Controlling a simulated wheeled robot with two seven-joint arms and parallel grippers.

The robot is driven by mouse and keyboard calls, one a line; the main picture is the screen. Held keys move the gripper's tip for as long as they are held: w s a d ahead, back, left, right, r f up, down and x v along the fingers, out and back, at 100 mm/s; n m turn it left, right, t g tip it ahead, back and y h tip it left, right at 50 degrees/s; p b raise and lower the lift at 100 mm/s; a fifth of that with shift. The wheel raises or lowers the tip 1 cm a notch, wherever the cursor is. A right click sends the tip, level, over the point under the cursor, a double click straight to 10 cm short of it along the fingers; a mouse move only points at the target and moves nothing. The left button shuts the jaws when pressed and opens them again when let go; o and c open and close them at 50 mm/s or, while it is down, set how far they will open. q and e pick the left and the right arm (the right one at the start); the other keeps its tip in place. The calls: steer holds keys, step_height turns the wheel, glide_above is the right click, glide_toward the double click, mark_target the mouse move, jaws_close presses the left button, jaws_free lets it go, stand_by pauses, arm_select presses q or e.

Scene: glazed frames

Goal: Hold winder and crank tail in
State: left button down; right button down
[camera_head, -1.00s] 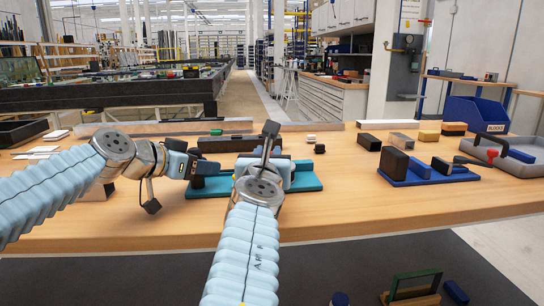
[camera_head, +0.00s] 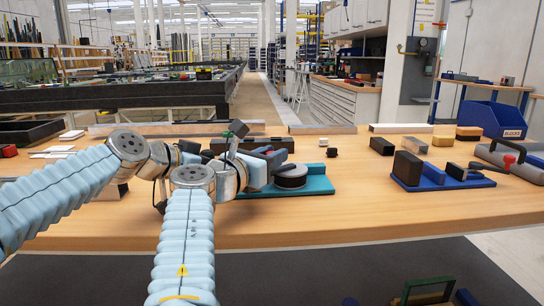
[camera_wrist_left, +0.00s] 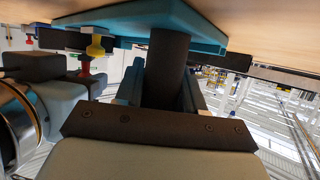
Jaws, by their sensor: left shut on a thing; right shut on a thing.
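The winder has a teal base (camera_head: 318,182) on the bench and a dark round drum (camera_head: 291,178) with a pale rim. In the left wrist view its teal base (camera_wrist_left: 185,22) is at the top, with a dark upright grip (camera_wrist_left: 167,70) between the fingers of my left gripper (camera_wrist_left: 160,90), which is shut on it. In the head view my left gripper is mostly hidden behind my right wrist. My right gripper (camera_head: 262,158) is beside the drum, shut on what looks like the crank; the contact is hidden. A yellow knob (camera_wrist_left: 96,47) and a red piece (camera_wrist_left: 85,68) show near it.
A blue bin (camera_head: 492,118) stands farther back. The bench front, right of centre, is clear.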

steer(key=shift+r, duration=0.15)
steer(key=c, duration=1)
jaws_free()
steer(key=shift+o, duration=0.2)
steer(key=v, duration=1.2)
